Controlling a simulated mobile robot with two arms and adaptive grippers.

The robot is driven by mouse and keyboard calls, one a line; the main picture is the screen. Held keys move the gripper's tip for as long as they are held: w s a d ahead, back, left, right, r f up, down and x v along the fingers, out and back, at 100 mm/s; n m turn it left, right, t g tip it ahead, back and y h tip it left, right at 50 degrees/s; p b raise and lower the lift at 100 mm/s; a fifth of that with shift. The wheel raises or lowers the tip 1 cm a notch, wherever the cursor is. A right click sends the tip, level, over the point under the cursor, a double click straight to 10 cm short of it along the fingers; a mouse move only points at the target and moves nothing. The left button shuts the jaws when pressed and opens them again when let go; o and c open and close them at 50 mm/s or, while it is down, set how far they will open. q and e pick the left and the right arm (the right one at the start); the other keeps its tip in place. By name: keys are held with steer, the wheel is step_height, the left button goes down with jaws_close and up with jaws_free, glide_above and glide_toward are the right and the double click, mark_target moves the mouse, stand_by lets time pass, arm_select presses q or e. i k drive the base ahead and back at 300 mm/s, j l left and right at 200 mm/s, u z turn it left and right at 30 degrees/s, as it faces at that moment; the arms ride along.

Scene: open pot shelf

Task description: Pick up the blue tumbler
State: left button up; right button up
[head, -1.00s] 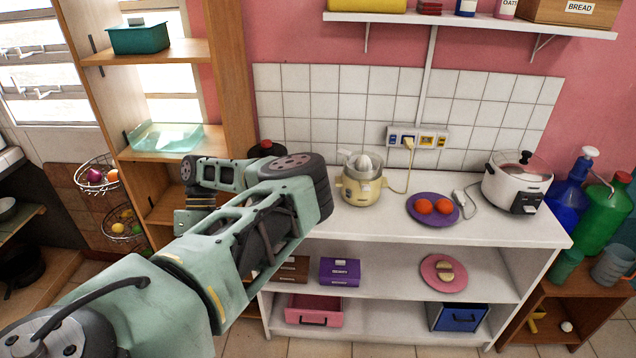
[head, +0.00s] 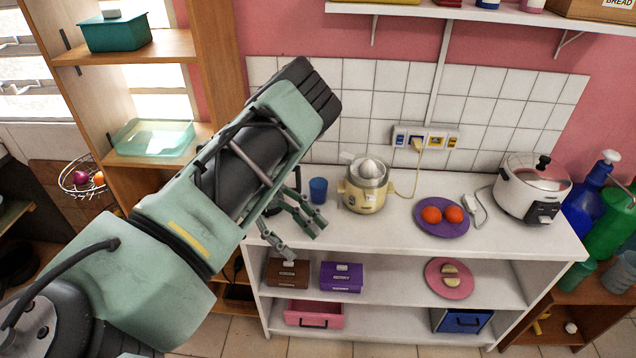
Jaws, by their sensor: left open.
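The blue tumbler (head: 318,190) is a small, upright cup on the white counter (head: 400,238), at its left part, just left of the yellow juicer. My left gripper (head: 302,240) is open and empty. Its fingers point down and to the right, over the counter's front left edge in the picture, a little below and left of the tumbler. They look apart from it. The forearm covers the counter's left end. My right gripper is not in view.
A yellow juicer (head: 366,187) stands close to the tumbler's right. A purple plate (head: 441,229) with two red-orange fruits and a white rice cooker (head: 532,188) stand farther right. Brown (head: 288,273) and purple (head: 342,277) boxes sit on the shelf below. The counter's front middle is clear.

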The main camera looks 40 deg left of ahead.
mark_target(318, 186)
steer(key=i+j, duration=1.25)
steer(key=j, duration=0.15)
